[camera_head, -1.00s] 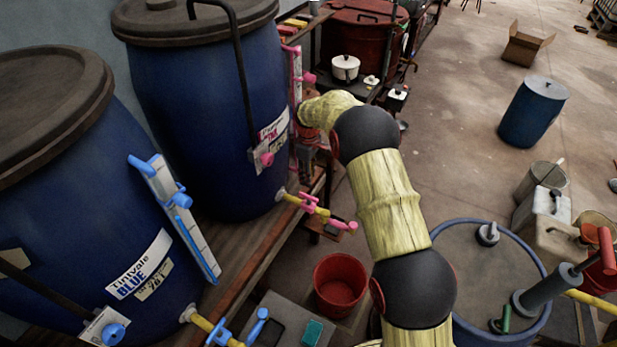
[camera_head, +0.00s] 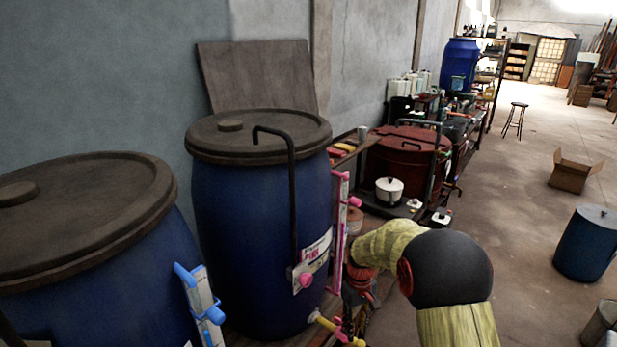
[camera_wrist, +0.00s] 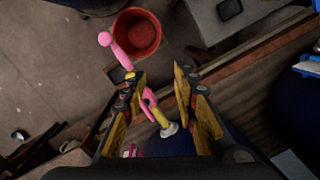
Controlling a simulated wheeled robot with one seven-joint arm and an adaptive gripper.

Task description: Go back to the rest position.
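My gripper (camera_wrist: 158,76) is open in the wrist view, its two yellow-and-black fingers apart with nothing held between them. The pink tap handle (camera_wrist: 150,100) and its yellow spout (camera_wrist: 159,117) show in the gap between the fingers; I cannot tell how far below them they are. In the head view my arm reaches down beside the blue vat with the pink label (camera_head: 262,225). My fingers cannot be made out clearly there. That vat's pink tap (camera_head: 343,335) shows at the bottom edge of the view.
Another blue vat (camera_head: 75,240) with a blue gauge (camera_head: 203,300) stands at the left. A red bucket (camera_wrist: 137,33) is on the floor in the wrist view. A red drum (camera_head: 408,155) and a white pot (camera_head: 389,189) stand farther back. Open floor lies at the right.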

